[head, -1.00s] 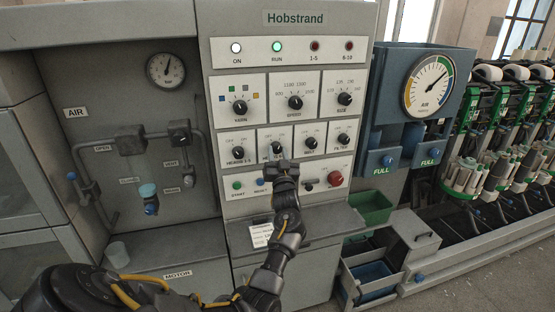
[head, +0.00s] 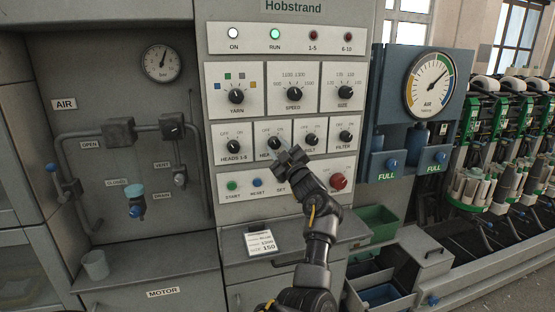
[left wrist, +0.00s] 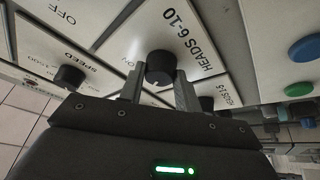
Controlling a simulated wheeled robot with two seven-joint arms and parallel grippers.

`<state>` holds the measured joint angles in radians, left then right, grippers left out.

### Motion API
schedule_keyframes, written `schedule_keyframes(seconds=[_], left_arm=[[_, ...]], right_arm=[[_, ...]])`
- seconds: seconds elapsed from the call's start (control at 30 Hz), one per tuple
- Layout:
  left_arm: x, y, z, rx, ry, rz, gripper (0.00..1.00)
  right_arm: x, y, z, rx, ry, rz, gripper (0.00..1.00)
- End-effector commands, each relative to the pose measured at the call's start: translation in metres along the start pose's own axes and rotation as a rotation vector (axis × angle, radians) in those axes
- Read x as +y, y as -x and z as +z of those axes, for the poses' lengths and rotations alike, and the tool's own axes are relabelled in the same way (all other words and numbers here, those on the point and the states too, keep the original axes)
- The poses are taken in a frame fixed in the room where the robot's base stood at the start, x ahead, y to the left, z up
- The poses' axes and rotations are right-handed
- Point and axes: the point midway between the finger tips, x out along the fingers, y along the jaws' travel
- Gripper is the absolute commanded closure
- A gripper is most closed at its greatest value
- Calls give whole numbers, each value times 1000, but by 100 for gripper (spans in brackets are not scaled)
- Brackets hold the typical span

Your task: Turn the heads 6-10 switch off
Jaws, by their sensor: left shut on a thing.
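The heads 6-10 switch is a black round knob (head: 274,142) on a white plate with OFF and ON marks, second from left in the lower knob row. My left gripper (head: 284,153) reaches it from below right and covers part of its label. In the left wrist view the two grey fingers (left wrist: 160,88) are shut on the sides of the knob (left wrist: 160,66), beside the HEADS 6-10 lettering. I cannot tell exactly where its pointer stands. The 6-10 lamp (head: 347,37) is dark red. My right gripper is not in view.
The heads 1-5 knob (head: 233,146) and the bolt knob (head: 311,139) flank the switch closely. Below are the green start button (head: 232,185), blue reset button (head: 257,182) and red button (head: 338,181). The green RUN lamp (head: 275,34) is lit.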

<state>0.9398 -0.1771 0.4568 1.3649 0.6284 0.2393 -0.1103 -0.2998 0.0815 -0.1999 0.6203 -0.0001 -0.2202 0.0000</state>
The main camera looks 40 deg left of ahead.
Motion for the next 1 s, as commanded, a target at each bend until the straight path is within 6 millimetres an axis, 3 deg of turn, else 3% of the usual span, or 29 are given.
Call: schedule_keyframes(seconds=[0.2,0.77,0.8,0.97,1.0], left_arm=[[-1,1,2,1,70,-31,90],[0,0,1,2,100,-44,90],[0,0,1,3,99,-44,66],[0,0,1,3,99,-43,45],[0,0,1,3,99,-43,45]], right_arm=[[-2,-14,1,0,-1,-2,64],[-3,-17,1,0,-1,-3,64],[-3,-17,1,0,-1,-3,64],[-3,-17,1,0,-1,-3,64],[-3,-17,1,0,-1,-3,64]])
